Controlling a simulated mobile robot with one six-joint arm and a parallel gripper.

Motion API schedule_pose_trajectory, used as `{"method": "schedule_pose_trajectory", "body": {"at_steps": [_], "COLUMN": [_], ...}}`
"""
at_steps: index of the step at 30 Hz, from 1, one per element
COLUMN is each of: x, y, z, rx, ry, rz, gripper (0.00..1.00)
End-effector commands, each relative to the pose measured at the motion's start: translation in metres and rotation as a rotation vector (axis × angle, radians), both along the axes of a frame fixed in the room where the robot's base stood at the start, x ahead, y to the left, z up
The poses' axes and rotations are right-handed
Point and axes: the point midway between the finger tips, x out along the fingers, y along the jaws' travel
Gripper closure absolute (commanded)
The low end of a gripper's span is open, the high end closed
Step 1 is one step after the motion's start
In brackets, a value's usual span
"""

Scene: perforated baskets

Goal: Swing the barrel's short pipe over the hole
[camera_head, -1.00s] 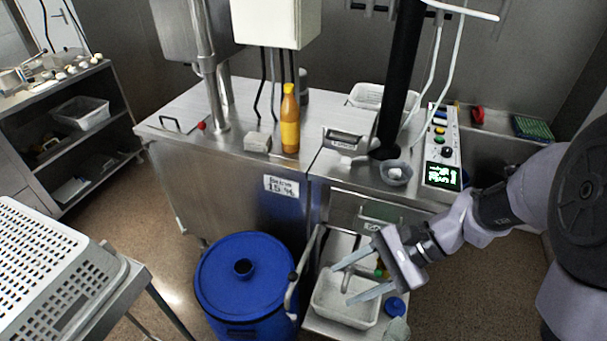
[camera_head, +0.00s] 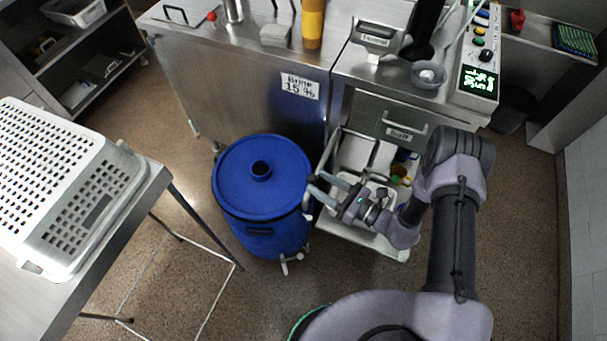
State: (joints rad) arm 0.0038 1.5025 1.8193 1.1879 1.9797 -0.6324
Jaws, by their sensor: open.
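The blue barrel (camera_head: 228,203) stands on the floor in front of the steel cabinet. Its lid has a raised round collar with a dark hole (camera_head: 261,169) near the middle. A short grey pipe (camera_head: 306,201) shows at the barrel's right side, off to the right of the hole. My gripper (camera_head: 314,185) is open, with its two fingers pointing left at the barrel's right rim, close to the pipe. The fingers partly cover that spot, and I cannot tell whether they touch the pipe.
An open drawer (camera_head: 392,246) with a white tray and small items lies under my gripper. A small tap (camera_head: 290,263) sticks out low on the barrel. A table (camera_head: 152,190) with a white perforated basket (camera_head: 75,165) stands at left. Floor between table and barrel is clear.

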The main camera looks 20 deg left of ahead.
Motion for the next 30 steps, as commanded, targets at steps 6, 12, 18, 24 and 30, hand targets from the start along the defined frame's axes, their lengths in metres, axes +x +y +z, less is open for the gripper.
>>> {"method": "schedule_pose_trajectory", "body": {"at_steps": [6, 12, 18, 24, 30], "x": [0.012, 0.017, 0.017, 0.017, 0.017], "y": [0.044, 0.061, 0.063, 0.062, 0.062], "z": [-0.002, 0.0, 0.001, 0.001, 0.001], "rx": [0.001, 0.0, 0.0, 0.0, 0.0], "ry": [0.0, 0.0, 0.0, 0.001, 0.001], "rz": [0.003, 0.002, 0.001, 0.001, 0.001], "gripper": [0.5, 0.5, 0.5, 0.78, 1.0]}}
